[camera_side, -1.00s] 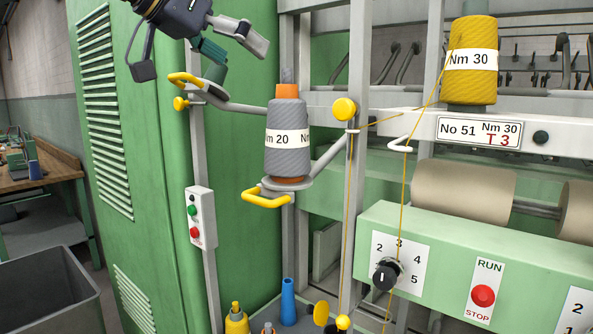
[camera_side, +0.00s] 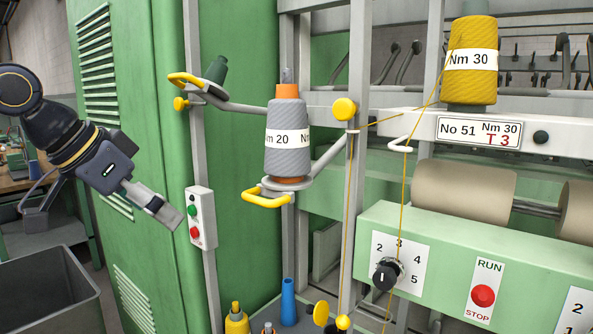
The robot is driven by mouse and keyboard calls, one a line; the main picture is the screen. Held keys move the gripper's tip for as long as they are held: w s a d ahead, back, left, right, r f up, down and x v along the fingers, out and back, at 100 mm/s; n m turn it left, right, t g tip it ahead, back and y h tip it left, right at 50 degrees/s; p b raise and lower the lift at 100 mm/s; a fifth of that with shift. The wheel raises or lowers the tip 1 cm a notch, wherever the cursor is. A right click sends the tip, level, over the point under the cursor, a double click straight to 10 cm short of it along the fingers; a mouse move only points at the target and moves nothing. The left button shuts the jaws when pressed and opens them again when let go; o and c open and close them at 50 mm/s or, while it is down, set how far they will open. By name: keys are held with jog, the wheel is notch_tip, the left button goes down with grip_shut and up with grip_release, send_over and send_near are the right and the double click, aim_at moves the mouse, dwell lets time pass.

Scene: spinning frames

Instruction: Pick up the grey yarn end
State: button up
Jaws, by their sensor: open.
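The grey yarn package (camera_side: 287,115) labelled Nm 20 stands upright on a round holder with a yellow handle (camera_side: 265,201). Its orange top has a thin grey tip (camera_side: 287,76) above it. I cannot make out a loose grey yarn end. My gripper (camera_side: 165,207) is at the left, in front of the green cabinet and left of the button box. It is open with nothing seen in it, pointing down to the right, well apart from the grey package. The fingers overlap in this view.
A button box (camera_side: 201,218) on a grey post is close to my fingertips. A yellow package (camera_side: 471,50) feeds taut yellow yarn past a guide. A grey bin (camera_side: 45,295) is at lower left.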

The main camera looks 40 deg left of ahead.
jog(key=s+f, duration=0.1)
jog(key=f, duration=0.3)
jog(key=s+f+g, duration=0.1)
jog(key=s+f, duration=0.1)
jog(key=f, duration=0.2)
jog(key=s+a+f+g, duration=0.1)
jog(key=f, duration=0.4)
jog(key=shift+s+f, duration=0.1)
jog(key=shift+s, duration=0.15)
jog(key=shift+c, duration=1.1)
jog(key=shift+w, duration=0.1)
jog(key=shift+c, duration=0.7)
jog(key=c, duration=0.6)
jog(key=shift+c, duration=0.2)
